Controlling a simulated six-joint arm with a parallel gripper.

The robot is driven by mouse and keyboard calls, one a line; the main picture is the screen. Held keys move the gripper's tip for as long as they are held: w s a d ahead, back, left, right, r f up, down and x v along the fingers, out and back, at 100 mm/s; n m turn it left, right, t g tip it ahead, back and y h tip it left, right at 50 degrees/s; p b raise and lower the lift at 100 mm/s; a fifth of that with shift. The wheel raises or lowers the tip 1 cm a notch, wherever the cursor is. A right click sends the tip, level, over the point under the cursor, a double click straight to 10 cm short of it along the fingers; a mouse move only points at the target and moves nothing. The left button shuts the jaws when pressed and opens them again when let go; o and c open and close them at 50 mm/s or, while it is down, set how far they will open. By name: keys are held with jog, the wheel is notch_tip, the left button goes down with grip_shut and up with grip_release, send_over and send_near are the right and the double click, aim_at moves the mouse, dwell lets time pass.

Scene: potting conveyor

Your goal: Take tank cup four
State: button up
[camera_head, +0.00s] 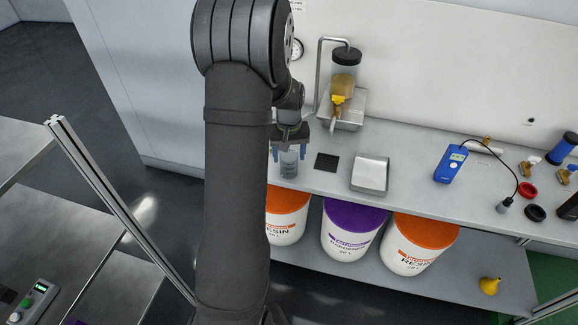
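A clear, greyish cup (289,164) stands on the bench, just right of my arm. I cannot read any number or mark on it. My gripper (289,152) points down over the cup, with its blue fingertips spread to either side of the cup's top. The fingers look apart from the cup wall, with a small gap, so the gripper looks open. Part of the cup's top is hidden by the gripper.
A dispenser (345,75) with a metal pipe stands behind to the right. A black pad (326,162) and a metal tray (370,173) lie right of the cup. A blue meter (451,163) stands farther right. Lidded buckets (353,237) sit below.

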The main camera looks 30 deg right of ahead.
jog(key=c, duration=1)
jog(key=shift+o, duration=0.2)
jog(key=shift+r, duration=0.1)
